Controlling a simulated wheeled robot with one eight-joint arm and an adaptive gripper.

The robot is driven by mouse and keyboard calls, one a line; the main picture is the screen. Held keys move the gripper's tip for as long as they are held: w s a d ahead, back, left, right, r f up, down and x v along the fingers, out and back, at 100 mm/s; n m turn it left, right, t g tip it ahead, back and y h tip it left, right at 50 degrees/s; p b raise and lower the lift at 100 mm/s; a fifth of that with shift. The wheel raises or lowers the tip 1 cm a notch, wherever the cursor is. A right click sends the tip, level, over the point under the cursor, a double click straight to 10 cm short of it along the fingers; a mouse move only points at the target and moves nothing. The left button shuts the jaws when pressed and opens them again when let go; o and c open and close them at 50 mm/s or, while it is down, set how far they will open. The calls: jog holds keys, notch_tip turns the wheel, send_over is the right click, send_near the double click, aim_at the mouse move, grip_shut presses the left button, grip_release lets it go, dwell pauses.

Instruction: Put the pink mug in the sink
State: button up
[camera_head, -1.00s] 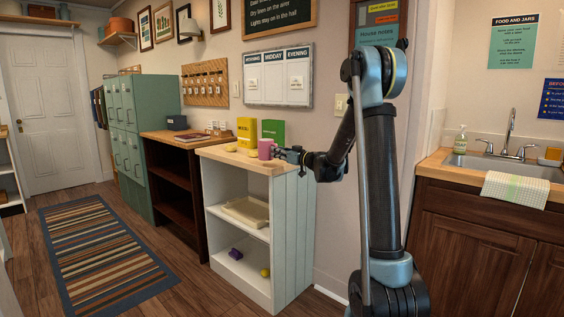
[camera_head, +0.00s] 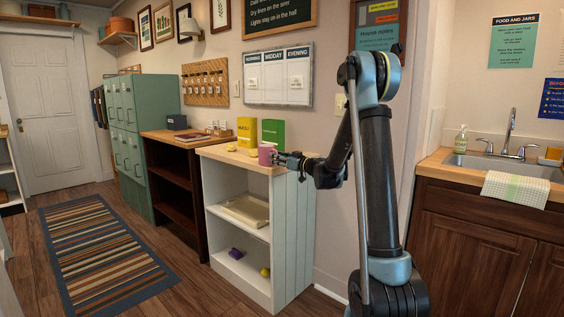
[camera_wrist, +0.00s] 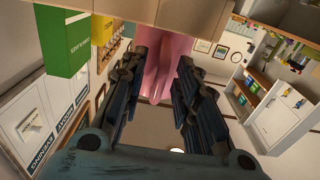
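The pink mug (camera_head: 266,154) is at the right end of the wooden top of the white shelf unit (camera_head: 293,222), close to its edge. In the head view I cannot tell whether it touches the top. My gripper (camera_head: 281,159) reaches the mug from the right.
Yellow (camera_head: 247,132) and green (camera_head: 273,132) boxes stand behind the mug, with small yellow items (camera_head: 231,147) to its left. A checkered towel (camera_head: 515,189) hangs over the sink's front edge. A striped rug (camera_head: 97,250) lies on the floor.

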jog(key=v, duration=1.2)
